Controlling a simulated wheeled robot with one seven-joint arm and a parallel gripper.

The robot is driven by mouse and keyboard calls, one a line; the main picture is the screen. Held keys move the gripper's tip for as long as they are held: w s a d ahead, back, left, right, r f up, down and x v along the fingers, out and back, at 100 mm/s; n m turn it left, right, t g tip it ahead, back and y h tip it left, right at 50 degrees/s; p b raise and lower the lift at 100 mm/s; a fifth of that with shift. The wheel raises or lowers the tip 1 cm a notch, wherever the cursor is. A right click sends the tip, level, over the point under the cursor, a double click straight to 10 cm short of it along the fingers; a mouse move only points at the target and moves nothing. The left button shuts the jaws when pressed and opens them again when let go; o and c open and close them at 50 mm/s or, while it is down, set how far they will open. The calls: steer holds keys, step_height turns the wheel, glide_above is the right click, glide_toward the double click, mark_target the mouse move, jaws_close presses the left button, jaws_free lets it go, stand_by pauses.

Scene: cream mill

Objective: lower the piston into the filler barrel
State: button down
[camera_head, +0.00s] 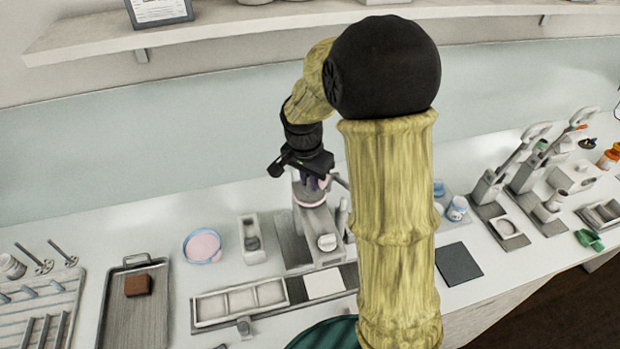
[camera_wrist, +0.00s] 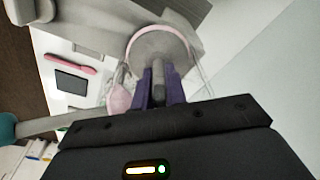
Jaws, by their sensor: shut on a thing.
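My gripper (camera_wrist: 157,88) has purple fingers shut on a grey upright stem (camera_wrist: 157,70), the piston's. The filler barrel's pink rim (camera_wrist: 184,27) curves around a grey round surface (camera_wrist: 150,45) beyond the fingers in the wrist view. I cannot tell whether that surface is the piston's face or the barrel's inside, nor how deep the piston sits. In the head view my gripper (camera_head: 311,183) is directly over the grey filler, with the barrel's pink band (camera_head: 309,203) just below the fingers. My wrist and fingers hide the barrel's mouth there.
A blue bowl (camera_head: 188,249) of pink cream and a small upright holder (camera_head: 251,240) stand left of the filler. A divided white tray (camera_head: 240,303) lies in front. A dark mat (camera_head: 459,264) and lever devices (camera_head: 490,188) are to the right. A shelf (camera_head: 100,35) runs above.

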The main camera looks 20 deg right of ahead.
steer(key=shift+f, duration=0.2)
stand_by(0.5)
steer(key=c, duration=1.3)
jaws_free()
steer(key=shift+c, duration=0.2)
steer(key=shift+r, duration=0.1)
steer(key=shift+r+p, duration=2.15)
steer(key=shift+r, duration=0.8)
